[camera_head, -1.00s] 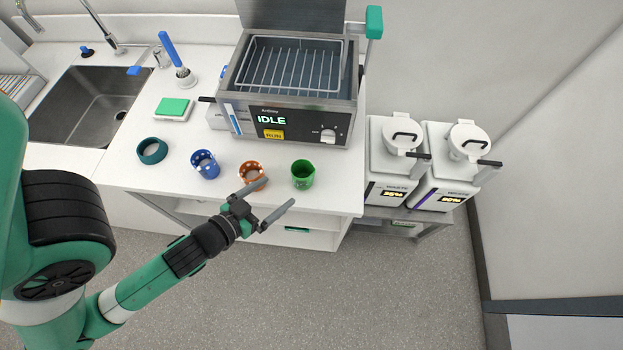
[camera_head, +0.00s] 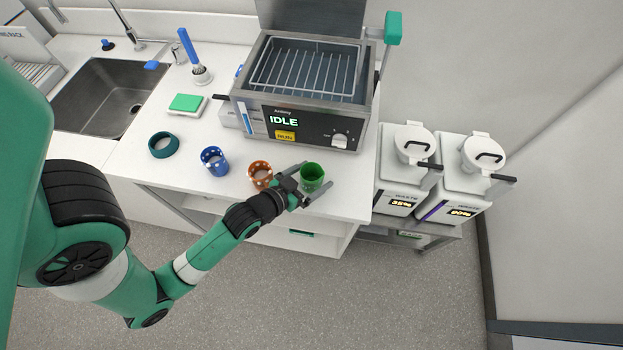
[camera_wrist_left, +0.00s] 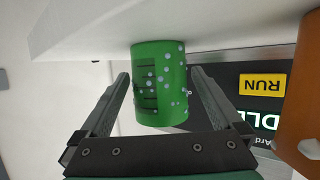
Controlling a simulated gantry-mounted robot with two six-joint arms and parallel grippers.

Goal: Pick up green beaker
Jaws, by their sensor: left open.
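The green beaker (camera_head: 312,176) stands upright on the white counter near its front edge, right of the orange beaker (camera_head: 260,173). My left gripper (camera_head: 315,181) is open with its fingers on either side of the green beaker. In the left wrist view the green beaker (camera_wrist_left: 160,85), with pale dots and dark markings, sits between the two fingertips (camera_wrist_left: 160,80); a gap shows on each side. The orange beaker (camera_wrist_left: 300,110) shows at the right edge there. My right gripper is not in view.
A blue beaker (camera_head: 214,161) and a teal ring-shaped item (camera_head: 164,145) stand to the left on the counter (camera_head: 190,185). The water bath (camera_head: 305,128) reading IDLE stands behind the beakers. Two waste containers (camera_head: 400,165) are at the right. A sink (camera_head: 100,95) is at the left.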

